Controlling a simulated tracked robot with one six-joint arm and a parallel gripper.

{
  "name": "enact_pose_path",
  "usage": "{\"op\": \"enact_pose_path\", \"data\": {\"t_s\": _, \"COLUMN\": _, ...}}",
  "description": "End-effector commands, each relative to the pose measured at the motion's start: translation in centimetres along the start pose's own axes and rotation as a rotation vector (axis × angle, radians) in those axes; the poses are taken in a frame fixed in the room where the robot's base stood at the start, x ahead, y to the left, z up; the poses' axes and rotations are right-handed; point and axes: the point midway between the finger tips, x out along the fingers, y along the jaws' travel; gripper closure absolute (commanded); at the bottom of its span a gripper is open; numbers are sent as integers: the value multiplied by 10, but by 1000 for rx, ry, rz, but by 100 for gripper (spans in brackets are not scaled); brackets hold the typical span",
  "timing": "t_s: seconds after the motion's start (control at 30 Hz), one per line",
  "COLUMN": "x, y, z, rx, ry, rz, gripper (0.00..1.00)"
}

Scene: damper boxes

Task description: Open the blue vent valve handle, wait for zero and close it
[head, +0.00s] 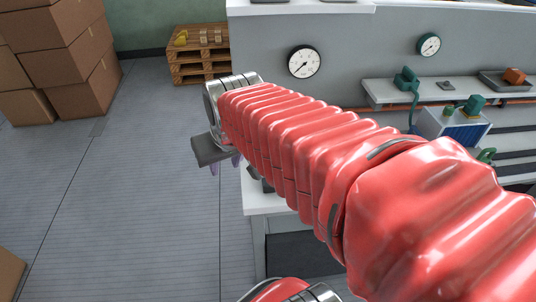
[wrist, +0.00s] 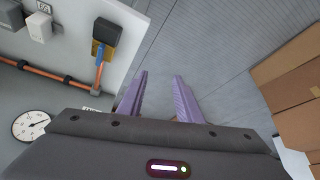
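My gripper (wrist: 161,75) is open and empty, its two purple fingers apart over bare floor in the wrist view. In the head view my gripper (head: 225,164) hangs left of the grey bench, fingers down. In the wrist view a small blue part (wrist: 99,62), perhaps the blue vent valve handle, stands at the end of an orange pipe beside a black and yellow block. It is left of the fingers and apart from them. I cannot make out this handle in the head view, where my red arm covers part of the bench. A round white gauge (wrist: 31,125) shows at lower left; its reading is too small to tell.
Two wall gauges, one nearer (head: 303,62) and one farther (head: 429,44), are on the grey panel. A shelf (head: 385,92) holds green fittings. Cardboard boxes (head: 62,50) and a wooden pallet (head: 198,68) stand at the back left. The floor left of my gripper is clear.

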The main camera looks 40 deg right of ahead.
Motion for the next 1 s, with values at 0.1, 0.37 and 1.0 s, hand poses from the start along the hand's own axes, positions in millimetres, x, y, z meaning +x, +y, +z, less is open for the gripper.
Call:
{"op": "enact_pose_path", "data": {"t_s": 0.1, "x": 19, "y": 30, "z": -18, "rx": 68, "ry": -16, "rz": 32, "gripper": 68}}
{"op": "enact_pose_path", "data": {"t_s": 0.37, "x": 60, "y": 102, "z": -44, "rx": 206, "ry": -41, "rz": 95, "gripper": 68}}
{"op": "enact_pose_path", "data": {"t_s": 1.0, "x": 98, "y": 177, "z": -53, "rx": 329, "ry": -58, "rz": 148, "gripper": 68}}
